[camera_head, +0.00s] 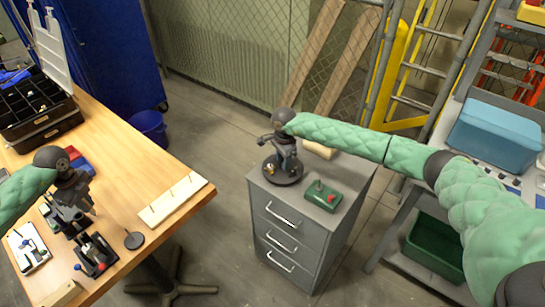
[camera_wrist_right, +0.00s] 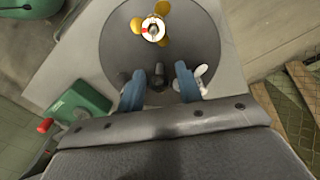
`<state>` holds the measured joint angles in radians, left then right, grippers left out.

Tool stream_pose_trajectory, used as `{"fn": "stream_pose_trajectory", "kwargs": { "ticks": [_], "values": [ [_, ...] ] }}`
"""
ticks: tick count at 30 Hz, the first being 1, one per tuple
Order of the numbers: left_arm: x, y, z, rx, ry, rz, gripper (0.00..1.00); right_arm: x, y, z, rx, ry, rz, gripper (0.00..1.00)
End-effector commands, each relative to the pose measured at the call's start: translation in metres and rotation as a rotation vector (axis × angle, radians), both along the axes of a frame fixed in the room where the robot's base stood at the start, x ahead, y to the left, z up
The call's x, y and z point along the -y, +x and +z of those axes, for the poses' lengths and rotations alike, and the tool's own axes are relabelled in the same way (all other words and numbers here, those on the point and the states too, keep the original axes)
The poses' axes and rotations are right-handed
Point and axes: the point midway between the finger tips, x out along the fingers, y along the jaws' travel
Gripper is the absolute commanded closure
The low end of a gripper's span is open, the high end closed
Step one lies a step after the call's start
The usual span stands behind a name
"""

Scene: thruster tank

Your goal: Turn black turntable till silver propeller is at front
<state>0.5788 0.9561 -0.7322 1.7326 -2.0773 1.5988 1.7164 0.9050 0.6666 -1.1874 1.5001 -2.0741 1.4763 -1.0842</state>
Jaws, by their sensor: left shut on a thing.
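The black turntable (camera_head: 283,175) is a dark round disc on top of a grey cabinet; it fills the upper middle of the right wrist view (camera_wrist_right: 120,40). A gold propeller (camera_wrist_right: 163,17) with a white and red hub stands at the disc's far part there. The silver propeller (camera_wrist_right: 203,74) is partly hidden behind my right gripper's right finger. My right gripper (camera_wrist_right: 159,88) is over the disc, fingers apart, with a dark upright peg (camera_wrist_right: 158,74) between them and visible gaps. My left gripper (camera_head: 78,207) is shut on a dark object at the wooden table, hard to make out.
The wooden table (camera_head: 130,165) holds black fixtures (camera_head: 95,255), a white strip with pegs (camera_head: 172,200) and a black compartment case (camera_head: 38,112). Clear floor lies between table and cabinet.

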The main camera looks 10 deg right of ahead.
Motion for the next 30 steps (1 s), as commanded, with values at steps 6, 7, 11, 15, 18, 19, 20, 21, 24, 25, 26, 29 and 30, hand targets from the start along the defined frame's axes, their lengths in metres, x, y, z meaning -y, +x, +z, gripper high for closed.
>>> {"fn": "stream_pose_trajectory", "kwargs": {
  "ticks": [6,7,11,15,18,19,20,21,24,25,26,29,30],
  "values": [
    [0.000,0.000,0.000,0.000,0.000,0.000,1.00,0.000,0.000,0.000,0.000,0.000,0.000,1.00],
    [0.000,0.000,0.000,0.000,0.000,0.000,1.00,0.000,0.000,0.000,0.000,0.000,0.000,1.00],
    [0.000,0.000,-0.002,0.000,0.000,0.000,1.00,0.000,0.000,-0.001,0.000,0.000,0.005,1.00],
    [0.000,0.000,-0.006,0.000,0.000,0.000,1.00,0.000,0.001,-0.001,0.001,0.000,0.028,1.00],
    [0.000,0.000,-0.008,0.000,0.000,0.000,1.00,0.000,0.001,-0.001,0.001,0.000,0.045,1.00],
    [0.000,0.000,-0.009,0.000,0.000,0.000,1.00,0.000,0.001,-0.001,0.001,0.000,0.050,1.00],
    [0.000,0.000,-0.010,0.000,0.000,0.000,1.00,0.000,0.001,-0.001,0.001,0.000,0.056,1.00],
    [0.000,0.000,-0.010,0.000,0.000,0.000,1.00,0.000,0.001,-0.001,0.001,0.000,0.063,1.00],
    [0.000,0.000,-0.013,0.000,0.000,0.000,1.00,0.000,0.001,-0.001,0.001,0.000,0.080,1.00],
    [0.000,0.000,-0.014,0.000,0.000,0.000,1.00,0.000,0.001,-0.001,0.001,0.000,0.085,1.00],
    [0.000,0.000,-0.014,0.000,0.000,0.000,1.00,0.000,0.001,-0.001,0.001,0.000,0.091,1.00],
    [0.000,0.000,-0.017,0.000,0.000,0.000,1.00,0.000,0.000,-0.001,0.001,0.000,0.109,1.00],
    [0.000,0.000,-0.018,0.000,0.000,0.000,1.00,0.000,0.000,-0.001,0.001,0.000,0.116,1.00]
  ]
}}
